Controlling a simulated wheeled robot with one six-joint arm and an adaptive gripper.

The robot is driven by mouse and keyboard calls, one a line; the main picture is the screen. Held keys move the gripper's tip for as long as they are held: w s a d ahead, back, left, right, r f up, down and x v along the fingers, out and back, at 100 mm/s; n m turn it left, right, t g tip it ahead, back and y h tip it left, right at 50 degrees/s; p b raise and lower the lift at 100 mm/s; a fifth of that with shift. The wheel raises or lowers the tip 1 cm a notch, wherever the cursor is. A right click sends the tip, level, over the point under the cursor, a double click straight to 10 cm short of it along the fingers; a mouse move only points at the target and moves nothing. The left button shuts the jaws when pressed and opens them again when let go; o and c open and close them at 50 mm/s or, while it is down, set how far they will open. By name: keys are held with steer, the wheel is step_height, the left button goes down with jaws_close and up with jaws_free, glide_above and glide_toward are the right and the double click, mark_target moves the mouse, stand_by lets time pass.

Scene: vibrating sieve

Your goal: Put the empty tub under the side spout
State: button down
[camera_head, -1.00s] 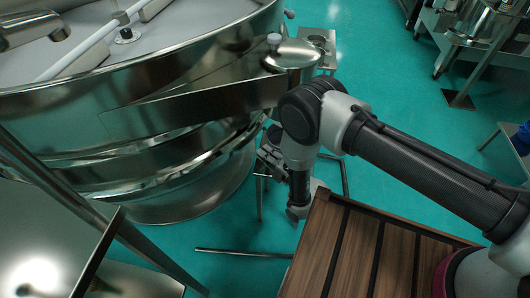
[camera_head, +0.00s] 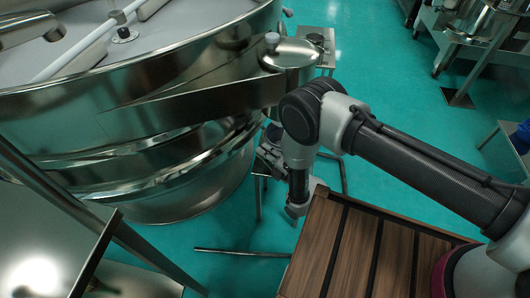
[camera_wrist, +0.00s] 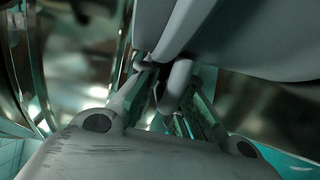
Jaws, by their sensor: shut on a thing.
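My gripper (camera_head: 268,156) hangs low beside the round metal sieve (camera_head: 150,120), under its side spout (camera_head: 291,54), and is partly hidden by my arm. In the wrist view, the fingers of my gripper (camera_wrist: 168,92) are closed on a pale grey, smooth part that I take to be the tub (camera_wrist: 245,38). The tub fills the top right of that view, and only part of it shows. Its inside is not visible. The tub cannot be made out in the head view.
A brown slatted wooden surface (camera_head: 345,245) lies close to my arm at the front right. A metal stand (camera_head: 60,255) is at the lower left. A thin metal bar (camera_head: 240,252) runs low over the green floor. Open floor (camera_head: 400,120) lies to the right.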

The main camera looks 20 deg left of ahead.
steer(key=shift+f, duration=0.35)
stand_by(0.3)
steer(key=c, duration=1.5)
jaws_free()
